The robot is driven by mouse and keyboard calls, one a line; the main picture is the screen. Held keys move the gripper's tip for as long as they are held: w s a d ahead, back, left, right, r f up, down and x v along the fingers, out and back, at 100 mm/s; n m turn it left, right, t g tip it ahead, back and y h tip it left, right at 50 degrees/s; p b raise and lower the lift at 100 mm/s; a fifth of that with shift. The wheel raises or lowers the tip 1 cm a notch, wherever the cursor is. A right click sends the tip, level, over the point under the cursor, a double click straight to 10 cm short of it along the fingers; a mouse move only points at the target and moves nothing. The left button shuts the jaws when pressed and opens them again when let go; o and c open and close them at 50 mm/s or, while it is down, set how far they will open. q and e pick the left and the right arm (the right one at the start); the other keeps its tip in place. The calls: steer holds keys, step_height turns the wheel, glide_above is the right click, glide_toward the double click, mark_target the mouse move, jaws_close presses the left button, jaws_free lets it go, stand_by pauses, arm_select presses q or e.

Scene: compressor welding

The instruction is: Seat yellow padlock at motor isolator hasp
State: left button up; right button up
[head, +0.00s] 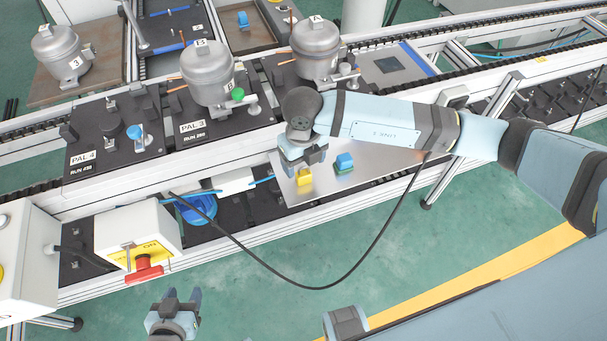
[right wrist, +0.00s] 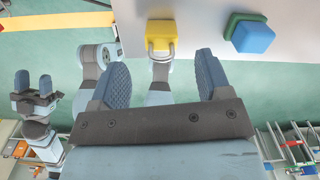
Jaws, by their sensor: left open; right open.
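The yellow padlock (head: 304,177) lies on a bare metal plate (head: 400,163); its grey shackle shows in the right wrist view, where the yellow body (right wrist: 161,34) is just beyond my fingertips. My right gripper (head: 303,163) is open above and beside the padlock; the fingers (right wrist: 163,68) are apart with nothing between them. The motor isolator is a white box with a yellow ON plate and a red handle (head: 145,272) at lower left. The hasp is too small to make out clearly. My left gripper (head: 183,297) is open and empty below and right of the isolator.
A blue and green block (head: 345,162) lies right of the padlock. A black cable (head: 290,286) loops below the plate. A blue round part (head: 197,208) sits between isolator and plate. Compressors on pallets, including one marked B (head: 207,75), stand behind on the conveyor.

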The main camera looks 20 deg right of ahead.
mark_target(304, 168)
step_height(304, 168, down, 5)
steer(key=shift+r+p, duration=0.1)
steer(key=shift+p, duration=0.3)
steer(key=c, duration=1)
step_height(304, 168, up, 20)
steer(key=b, duration=0.1)
